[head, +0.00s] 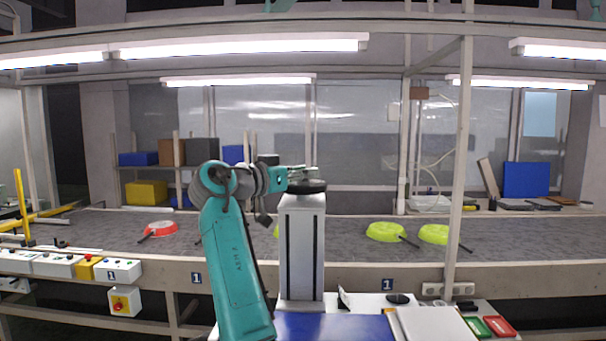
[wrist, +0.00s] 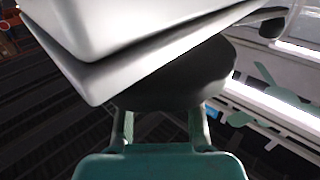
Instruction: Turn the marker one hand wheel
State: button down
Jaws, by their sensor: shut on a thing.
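A black hand wheel (head: 309,188) lies flat on top of a pale upright post (head: 303,245) in the head view. My gripper (head: 303,178) reaches it from the left and is shut at the wheel. In the wrist view the wheel (wrist: 185,75) is a dark round disc at the ends of the two fingers of my gripper (wrist: 162,115). A dark knob (wrist: 270,28) shows at the upper right. The fingertips are partly hidden by the wheel. Marker 1 plates show on the conveyor frame, one left (head: 196,278) and one right (head: 387,284) of the post.
A grey conveyor belt (head: 350,236) runs across behind the post, carrying a red pan (head: 160,228) and yellow-green pans (head: 385,231). Control boxes (head: 118,270) stand at the left. A vertical pole (head: 458,180) stands right of the post. In the wrist view a white housing (wrist: 110,30) is close to the wheel.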

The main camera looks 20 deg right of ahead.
jog(key=shift+m+g+h, duration=0.4)
jog(key=shift+m+g, duration=0.1)
jog(key=shift+g, duration=0.5)
jog(key=c, duration=0.8)
grip_release()
jog(key=shift+o, duration=0.2)
jog(key=v, duration=1.2)
jog(key=shift+f, duration=0.15)
jog(key=shift+w, duration=0.1)
